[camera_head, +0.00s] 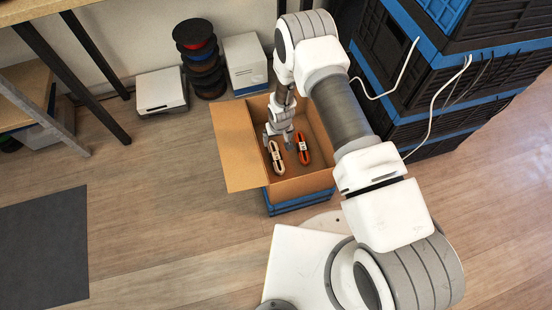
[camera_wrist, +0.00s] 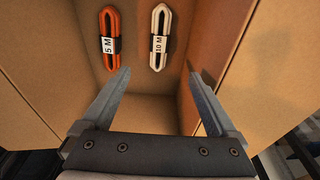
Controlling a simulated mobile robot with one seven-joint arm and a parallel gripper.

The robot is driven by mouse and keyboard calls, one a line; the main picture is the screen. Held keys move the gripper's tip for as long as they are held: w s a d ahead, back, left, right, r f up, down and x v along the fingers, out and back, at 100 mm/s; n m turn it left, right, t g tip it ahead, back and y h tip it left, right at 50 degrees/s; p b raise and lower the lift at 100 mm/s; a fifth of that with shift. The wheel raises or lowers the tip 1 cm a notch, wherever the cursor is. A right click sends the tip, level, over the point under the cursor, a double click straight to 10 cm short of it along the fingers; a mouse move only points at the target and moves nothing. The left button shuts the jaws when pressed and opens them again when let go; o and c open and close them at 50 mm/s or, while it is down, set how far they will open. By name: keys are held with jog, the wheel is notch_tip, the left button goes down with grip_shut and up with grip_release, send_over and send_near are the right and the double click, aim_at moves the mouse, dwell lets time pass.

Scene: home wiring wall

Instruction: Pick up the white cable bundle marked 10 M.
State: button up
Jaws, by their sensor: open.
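The white cable bundle (camera_head: 276,158) lies in an open cardboard box (camera_head: 240,152), on the left side of its floor in the head view. In the wrist view the white bundle (camera_wrist: 161,30) shows its 10 M label on a dark band. An orange cable bundle (camera_head: 302,148) lies beside it; in the wrist view this orange bundle (camera_wrist: 110,38) is marked 5 M. My gripper (camera_head: 278,136) is inside or just over the box, close to the white bundle. In the wrist view its two fingers (camera_wrist: 157,95) are spread with nothing between them, and the bundle is beyond the tips.
The box's walls and flaps (camera_wrist: 240,40) are close around my gripper. The box stands on a blue crate (camera_head: 300,205). Stacked dark crates (camera_head: 400,90) with loose white cables stand at right. Spools (camera_head: 200,55) and white boxes (camera_head: 245,62) stand behind.

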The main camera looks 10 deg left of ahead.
jog(key=b, duration=0.5)
send_over(276, 156)
jog(key=f, duration=1.2)
jog(key=shift+s+d+f, duration=0.1)
jog(key=shift+s+f, duration=0.05)
jog(key=shift+s, duration=0.25)
jog(key=f, duration=0.1)
jog(key=f+b, duration=0.1)
jog(key=f, duration=0.1)
jog(key=f+b, duration=0.1)
jog(key=f, duration=0.1)
jog(key=shift+w, duration=0.3)
jog(key=shift+r, duration=0.1)
grip_shut()
